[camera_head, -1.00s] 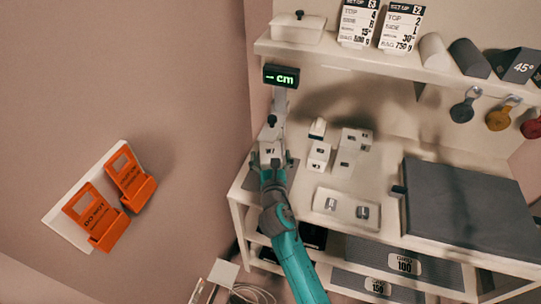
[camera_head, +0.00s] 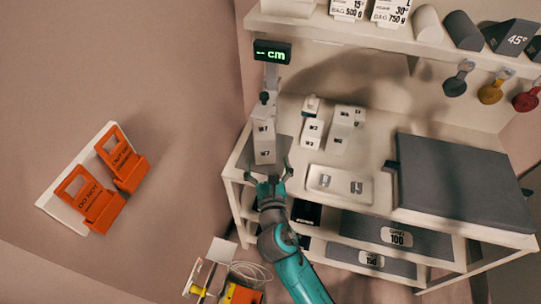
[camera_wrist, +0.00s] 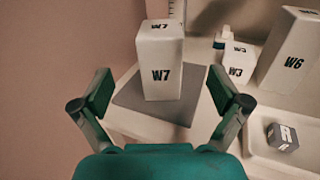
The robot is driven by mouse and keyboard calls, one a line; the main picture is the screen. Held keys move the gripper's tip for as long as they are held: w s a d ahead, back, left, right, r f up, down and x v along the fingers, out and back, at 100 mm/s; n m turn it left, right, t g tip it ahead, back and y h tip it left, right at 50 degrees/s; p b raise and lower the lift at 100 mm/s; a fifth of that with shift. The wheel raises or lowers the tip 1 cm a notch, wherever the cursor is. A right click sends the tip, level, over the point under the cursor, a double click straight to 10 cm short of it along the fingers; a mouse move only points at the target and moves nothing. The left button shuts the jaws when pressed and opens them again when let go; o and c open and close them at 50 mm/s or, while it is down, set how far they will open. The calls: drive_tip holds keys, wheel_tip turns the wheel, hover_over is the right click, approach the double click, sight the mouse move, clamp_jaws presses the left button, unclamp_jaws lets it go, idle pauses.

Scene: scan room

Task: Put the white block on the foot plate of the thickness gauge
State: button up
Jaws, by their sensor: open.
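The white block (camera_head: 264,142), marked W7, stands upright on the grey foot plate (camera_head: 284,150) of the thickness gauge. It also shows in the wrist view (camera_wrist: 161,62), with bare grey plate (camera_wrist: 187,105) around its base. The gauge's dark display (camera_head: 272,52) reads "-- cm" in green, above its column. My gripper (camera_head: 271,178) is open and empty just in front of the block. In the wrist view my gripper's fingers (camera_wrist: 160,92) are spread wide apart, and the block is beyond them, apparently untouched.
Smaller white blocks (camera_head: 312,132) and a taller W6 block (camera_wrist: 292,55) stand to the right. A dark slab (camera_head: 465,180) covers the table's right. A shelf (camera_head: 400,42) runs above the back.

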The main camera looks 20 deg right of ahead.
drive_tip(key=shift+s, duration=0.15)
drive_tip(key=s+f+m+g+y, duration=0.1)
drive_tip(key=s+f+m, duration=0.25)
drive_tip(key=s, duration=0.35)
drive_tip(key=s+d+f+m+y, duration=0.1)
drive_tip(key=s+f+m+y, duration=0.15)
drive_tip(key=s+m, duration=0.4)
drive_tip(key=s+f+m+g+y, duration=0.1)
drive_tip(key=s+f+m, duration=0.2)
drive_tip(key=s, duration=0.6)
drive_tip(key=s+d+r+m, duration=0.1)
drive_tip(key=s+r+m, duration=0.2)
drive_tip(key=s+m, duration=0.6)
drive_tip(key=s+r+m, duration=0.4)
drive_tip(key=s+m, duration=0.6)
drive_tip(key=m, duration=0.1)
drive_tip(key=shift+s+d+r+g, duration=0.25)
drive_tip(key=shift+d+r+g, duration=0.05)
drive_tip(key=shift+d, duration=0.1)
